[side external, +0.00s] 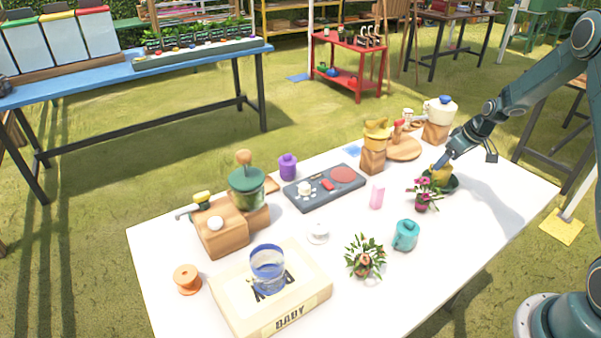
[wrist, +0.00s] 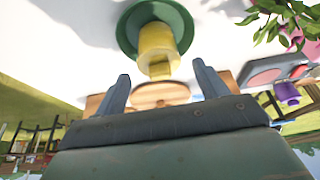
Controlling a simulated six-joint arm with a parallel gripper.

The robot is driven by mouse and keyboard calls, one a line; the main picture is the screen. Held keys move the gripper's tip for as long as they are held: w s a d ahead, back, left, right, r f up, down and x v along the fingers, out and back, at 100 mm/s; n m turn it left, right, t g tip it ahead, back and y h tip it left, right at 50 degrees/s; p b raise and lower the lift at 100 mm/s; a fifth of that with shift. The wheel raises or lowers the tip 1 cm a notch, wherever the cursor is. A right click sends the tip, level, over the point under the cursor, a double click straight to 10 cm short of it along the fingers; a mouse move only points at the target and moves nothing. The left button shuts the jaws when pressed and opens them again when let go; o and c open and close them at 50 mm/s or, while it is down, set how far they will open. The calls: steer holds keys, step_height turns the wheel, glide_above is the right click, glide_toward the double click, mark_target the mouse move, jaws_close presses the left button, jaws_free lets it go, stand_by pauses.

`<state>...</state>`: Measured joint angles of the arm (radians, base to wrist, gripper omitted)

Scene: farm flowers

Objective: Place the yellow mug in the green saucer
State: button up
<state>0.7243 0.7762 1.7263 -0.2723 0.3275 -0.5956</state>
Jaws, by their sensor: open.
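The yellow mug (side external: 441,174) sits in the green saucer (side external: 454,186) at the right end of the white table. In the wrist view, the yellow mug (wrist: 157,42) stands inside the rim of the green saucer (wrist: 186,22). The mug shows just beyond the fingertips. I cannot tell whether a finger touches it.
A pink flower plant (side external: 421,196) stands just left of the saucer. A teal mug (side external: 406,235), a pink block (side external: 377,196) and a dark tray (side external: 325,187) are further left. A wooden block with a white pitcher (side external: 440,109) stands behind. The table's right front area is clear.

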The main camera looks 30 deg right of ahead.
steer(key=v, duration=1.1)
steer(key=shift+r, duration=0.15)
steer(key=shift+s, duration=0.1)
steer(key=s+a+r, duration=0.3)
steer(key=a+r, duration=0.4)
steer(key=a, duration=0.3)
steer(key=s+a+r, duration=0.3)
steer(key=a+r, duration=0.4)
steer(key=a, duration=0.2)
steer(key=s+a, duration=0.6)
steer(key=s, duration=0.2)
steer(key=s+a+r+t, duration=0.1)
steer(key=s+a, duration=0.5)
steer(key=s, duration=0.3)
steer(key=shift+r, duration=0.25)
